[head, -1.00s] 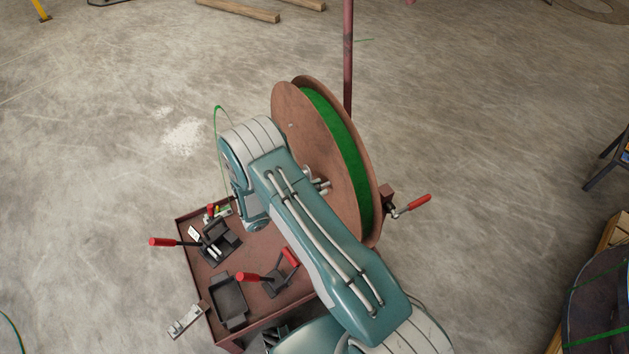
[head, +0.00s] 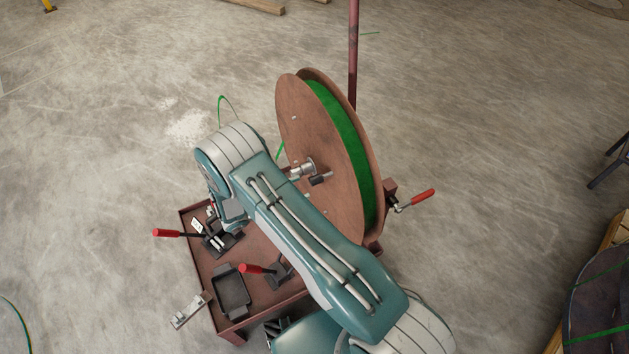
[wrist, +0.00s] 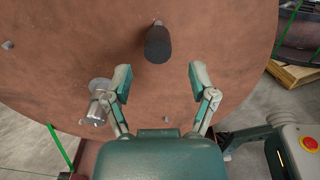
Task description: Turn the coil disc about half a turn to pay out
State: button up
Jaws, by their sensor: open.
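The coil disc (head: 322,150) is a large rust-brown reel flange standing upright, with green strap (head: 345,130) wound behind it. Its face fills most of the wrist view (wrist: 60,50). A black crank grip (wrist: 158,44) sticks out of the disc face; it also shows in the head view (head: 320,179) beside the metal hub (head: 303,168). My gripper (wrist: 160,78) is open and empty, its two fingers spread on either side of the grip's line, with the grip just beyond the fingertips. In the head view my arm hides the gripper.
A brown bench (head: 222,262) with black clamps, a tray (head: 232,290) and red handles lies left of the reel. A red-handled crank (head: 420,198) is at the reel's right. A post (head: 353,50) stands behind. Floor at left is clear.

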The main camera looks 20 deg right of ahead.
jog(key=a, duration=0.5)
jog(key=shift+s+a, duration=0.2)
jog(key=shift+s, duration=0.2)
jog(key=s+d+r+m+g+y, duration=0.3)
jog(key=r+m+y, duration=0.15)
jog(key=r, duration=0.55)
jog(key=s+d+r+m+g+y, duration=0.25)
jog(key=d+r+m+y, duration=0.2)
jog(key=r, duration=0.65)
jog(key=s+a+r+m+t+y, duration=0.1)
jog(key=s+r+m+t+y, duration=0.7)
jog(key=s+r, duration=0.5)
jog(key=s+m, duration=0.1)
jog(key=s, duration=0.2)
jog(key=shift+s+m+y, duration=0.3)
jog(key=shift+y, duration=0.1)
jog(key=shift+t, duration=0.25)
